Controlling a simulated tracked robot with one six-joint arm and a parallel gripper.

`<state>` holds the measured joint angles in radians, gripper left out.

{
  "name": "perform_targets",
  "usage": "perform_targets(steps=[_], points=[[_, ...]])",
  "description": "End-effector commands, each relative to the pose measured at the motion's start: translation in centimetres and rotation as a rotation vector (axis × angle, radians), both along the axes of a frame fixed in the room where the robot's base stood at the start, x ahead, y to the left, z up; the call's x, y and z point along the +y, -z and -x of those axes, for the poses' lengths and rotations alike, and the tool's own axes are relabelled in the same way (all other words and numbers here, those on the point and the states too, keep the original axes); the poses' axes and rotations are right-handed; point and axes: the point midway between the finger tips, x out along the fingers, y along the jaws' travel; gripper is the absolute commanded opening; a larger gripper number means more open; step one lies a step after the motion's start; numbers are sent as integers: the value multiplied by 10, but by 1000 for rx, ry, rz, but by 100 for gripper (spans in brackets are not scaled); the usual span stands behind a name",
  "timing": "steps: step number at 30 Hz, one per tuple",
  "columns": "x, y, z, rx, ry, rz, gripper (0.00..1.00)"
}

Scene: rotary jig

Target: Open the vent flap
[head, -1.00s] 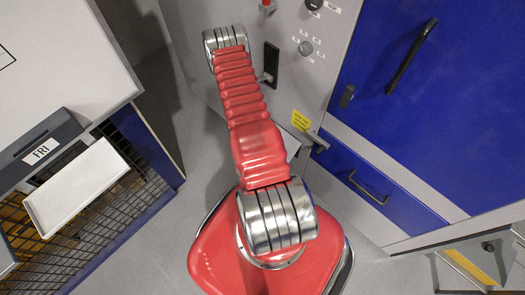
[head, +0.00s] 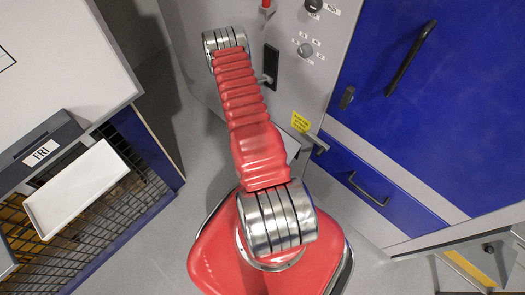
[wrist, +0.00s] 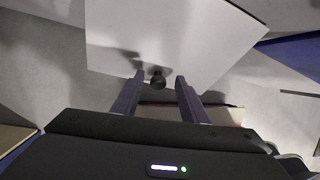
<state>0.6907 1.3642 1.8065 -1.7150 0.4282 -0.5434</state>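In the wrist view a pale flat panel (wrist: 175,38), which may be the vent flap, fills the upper middle. I cannot make out the flap in that view.
A grey panel (head: 285,95) with knobs and a dark slot stands behind my arm. A blue cabinet door (head: 440,110) and a blue drawer (head: 385,190) with dark handles are at right. At left are a white-topped unit (head: 60,60) and a white tray (head: 82,188). Grey floor lies between.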

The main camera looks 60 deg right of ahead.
Motion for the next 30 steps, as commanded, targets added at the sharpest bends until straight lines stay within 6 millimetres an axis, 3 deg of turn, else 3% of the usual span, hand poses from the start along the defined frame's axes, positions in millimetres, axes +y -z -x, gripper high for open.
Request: perform_targets(steps=[8, 30], points=[[8, -23, -7, -1, -1, 1, 40], [40, -108, -30, -2, -1, 2, 40]])
